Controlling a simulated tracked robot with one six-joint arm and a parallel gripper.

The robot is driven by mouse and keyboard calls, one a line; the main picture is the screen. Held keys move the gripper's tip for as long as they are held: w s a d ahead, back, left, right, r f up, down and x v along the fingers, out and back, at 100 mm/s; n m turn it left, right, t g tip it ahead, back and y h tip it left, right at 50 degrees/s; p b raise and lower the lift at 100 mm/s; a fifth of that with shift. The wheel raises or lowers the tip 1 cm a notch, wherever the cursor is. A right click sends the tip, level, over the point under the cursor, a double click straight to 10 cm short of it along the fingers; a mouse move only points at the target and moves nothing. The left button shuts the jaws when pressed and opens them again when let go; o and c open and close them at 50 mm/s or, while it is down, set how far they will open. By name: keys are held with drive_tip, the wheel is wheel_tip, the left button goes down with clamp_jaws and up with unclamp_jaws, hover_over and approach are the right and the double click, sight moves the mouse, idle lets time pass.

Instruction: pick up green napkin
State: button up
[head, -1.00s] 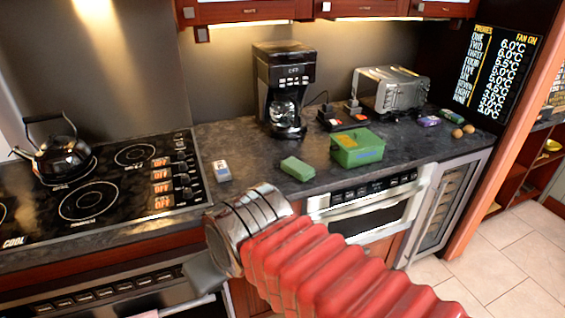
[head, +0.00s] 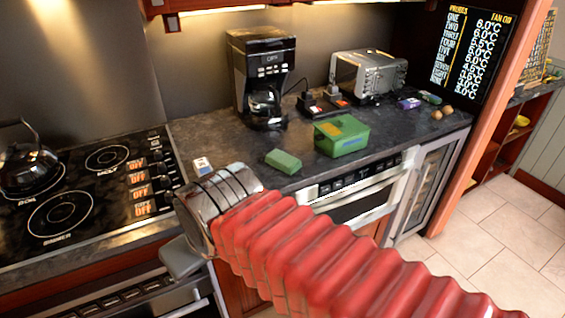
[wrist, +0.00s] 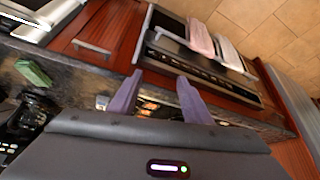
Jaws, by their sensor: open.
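A small green block-like item (head: 283,161), which may be the folded green napkin, lies on the dark counter, left of the green box (head: 341,140). It also shows at the left of the wrist view (wrist: 33,72). In the wrist view my gripper (wrist: 161,86) is open, with two purple fingers apart and nothing between them. The green item is well to the left of the fingers there. In the head view the red and chrome arm hides the fingertips, and its end is in front of the counter, left of the green item.
A coffee maker (head: 262,80) and a toaster oven (head: 368,75) stand behind on the counter (head: 225,140). A stove with a kettle (head: 28,165) is at the left. Pink (wrist: 200,37) and pale (wrist: 229,53) towels hang on the oven front. Tiled floor (head: 490,225) is open at the right.

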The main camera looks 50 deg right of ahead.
drive_tip(key=o, duration=0.7)
drive_tip(key=shift+g, duration=0.4)
drive_tip(key=w+d+r, duration=0.1)
drive_tip(key=w+d, duration=0.1)
drive_tip(key=w+d+r, duration=0.1)
drive_tip(key=w+d, duration=0.2)
drive_tip(key=w+d+r, duration=0.2)
drive_tip(key=w, duration=0.1)
drive_tip(key=shift+w+d+r, duration=0.1)
drive_tip(key=shift+w+d, duration=0.15)
drive_tip(key=shift+d, duration=0.15)
drive_tip(key=w+d, duration=0.5)
drive_tip(key=d, duration=0.6)
drive_tip(key=w+d, duration=0.5)
drive_tip(key=d, duration=0.7)
drive_tip(key=shift+n, duration=0.5)
drive_tip(key=d+f, duration=0.1)
drive_tip(key=d, duration=0.4)
drive_tip(key=d+f, duration=0.2)
drive_tip(key=d, duration=0.3)
drive_tip(key=s+d+f, duration=0.1)
drive_tip(key=d, duration=0.4)
drive_tip(key=shift+f, duration=0.15)
hover_over(284, 158)
drive_tip(key=s, duration=0.2)
drive_tip(key=shift+s+d+f, duration=0.1)
drive_tip(key=shift+f, duration=1.9)
drive_tip(key=shift+d+f, duration=0.1)
drive_tip(key=shift+f, duration=1.85)
drive_tip(key=shift+f, duration=0.1)
